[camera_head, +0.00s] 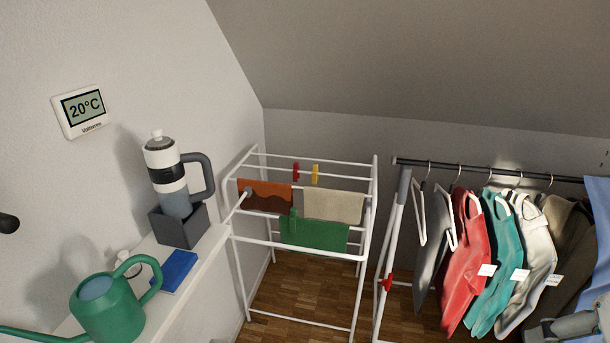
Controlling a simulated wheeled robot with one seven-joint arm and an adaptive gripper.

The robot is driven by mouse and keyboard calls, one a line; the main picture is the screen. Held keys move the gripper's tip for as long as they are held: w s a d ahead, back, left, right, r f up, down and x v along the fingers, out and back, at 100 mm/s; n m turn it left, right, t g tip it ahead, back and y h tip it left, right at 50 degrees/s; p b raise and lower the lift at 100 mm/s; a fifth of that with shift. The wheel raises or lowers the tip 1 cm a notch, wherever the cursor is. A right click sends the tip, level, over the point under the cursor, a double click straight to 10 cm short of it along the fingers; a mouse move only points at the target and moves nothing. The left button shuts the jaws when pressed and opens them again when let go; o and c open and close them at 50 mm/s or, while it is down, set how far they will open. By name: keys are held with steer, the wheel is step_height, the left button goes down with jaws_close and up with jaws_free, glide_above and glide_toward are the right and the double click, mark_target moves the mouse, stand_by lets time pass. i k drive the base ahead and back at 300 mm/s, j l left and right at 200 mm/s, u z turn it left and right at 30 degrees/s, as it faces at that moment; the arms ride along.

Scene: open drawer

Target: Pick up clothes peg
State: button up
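A red clothes peg (295,172) and a yellow clothes peg (315,174) sit side by side on an upper bar of the white drying rack (302,247). A small green shape, perhaps another peg (293,213), shows at the top of the green cloth (315,235). My gripper (545,329) appears in part at the lower right corner, in front of the hanging clothes and far from the pegs. Its fingers are too unclear to tell open from shut.
A clothes rail (480,170) with several garments stands right of the rack. Wooden floor (290,285) shows below the rack.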

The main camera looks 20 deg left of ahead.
mark_target(294, 215)
steer(key=u, duration=0.85)
steer(key=z, duration=1.9)
steer(key=u, duration=1.85)
steer(key=i+j+z, duration=0.1)
steer(key=i+j, duration=0.25)
